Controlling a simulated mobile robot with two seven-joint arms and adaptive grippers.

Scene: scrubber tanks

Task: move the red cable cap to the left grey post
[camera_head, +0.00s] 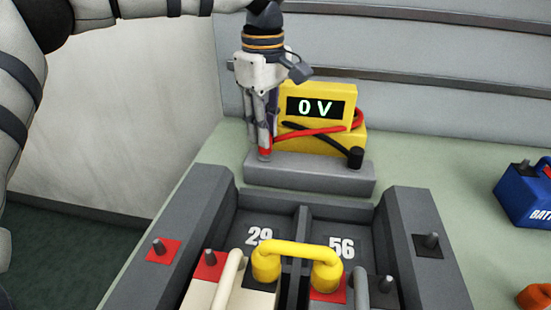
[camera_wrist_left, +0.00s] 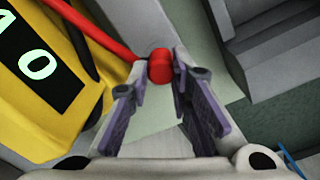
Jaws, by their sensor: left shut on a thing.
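My left gripper (camera_head: 264,148) points down at the left end of a grey block, shut on the red cable cap (camera_head: 265,154). In the left wrist view the red cap (camera_wrist_left: 159,68) sits between the fingertips of the left gripper (camera_wrist_left: 160,82), with its red cable running off to the upper left. I cannot tell whether the cap touches the block. The left grey post (camera_head: 158,246) stands upright on a red square on the left tank wall, bare, nearer the front than the gripper. My right gripper is not in view.
A yellow meter (camera_head: 318,103) reading 0 V stands behind the grey block (camera_head: 308,174). A black cap (camera_head: 356,157) is at the block's right end. A blue battery (camera_head: 525,197) stands right.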

